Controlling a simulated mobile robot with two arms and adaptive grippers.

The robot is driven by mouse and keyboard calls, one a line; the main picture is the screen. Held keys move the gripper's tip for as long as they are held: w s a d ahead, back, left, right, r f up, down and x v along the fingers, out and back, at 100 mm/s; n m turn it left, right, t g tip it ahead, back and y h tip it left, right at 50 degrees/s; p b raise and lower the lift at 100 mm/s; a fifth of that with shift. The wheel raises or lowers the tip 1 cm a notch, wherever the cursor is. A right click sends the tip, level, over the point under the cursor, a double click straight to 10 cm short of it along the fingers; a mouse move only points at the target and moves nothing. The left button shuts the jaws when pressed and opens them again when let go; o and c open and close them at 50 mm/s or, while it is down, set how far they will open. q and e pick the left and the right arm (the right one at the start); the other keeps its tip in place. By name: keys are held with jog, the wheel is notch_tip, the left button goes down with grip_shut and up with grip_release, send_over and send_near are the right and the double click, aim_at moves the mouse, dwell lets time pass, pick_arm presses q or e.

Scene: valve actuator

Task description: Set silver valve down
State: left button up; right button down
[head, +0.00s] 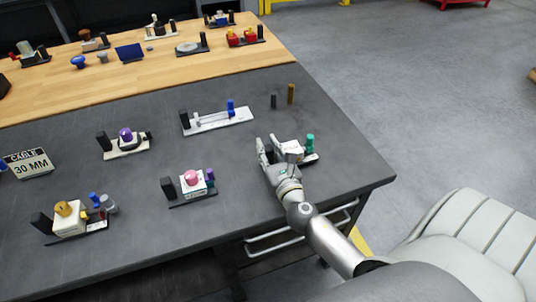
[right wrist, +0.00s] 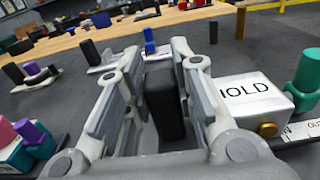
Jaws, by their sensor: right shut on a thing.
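My right gripper (head: 267,143) is over the right part of the dark table and is shut on an upright black block (right wrist: 165,105), seen between its fingers in the right wrist view. Right beside it is a silver-white box marked HOLD (right wrist: 252,98), with a brass knob (right wrist: 268,130) and a green knob (right wrist: 307,78) on a dark base. In the head view my gripper partly hides this unit, and its green knob (head: 309,141) shows at the right. I cannot tell whether the base touches the table. My left gripper is not in view.
A pink-knobbed unit (head: 191,178) stands left of my gripper. The table's right edge is close; some bare grey top (head: 335,165) lies there.

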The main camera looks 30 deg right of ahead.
jog(key=shift+f, duration=0.6)
jog(key=shift+f+b, duration=0.15)
jog(key=shift+b, duration=0.15)
jog(key=c, duration=1.2)
grip_release()
jog(key=shift+c, duration=0.2)
jog(key=b+v, duration=0.3)
jog(key=v, duration=0.7)
jog(key=shift+s, duration=0.15)
jog(key=shift+v, duration=0.9)
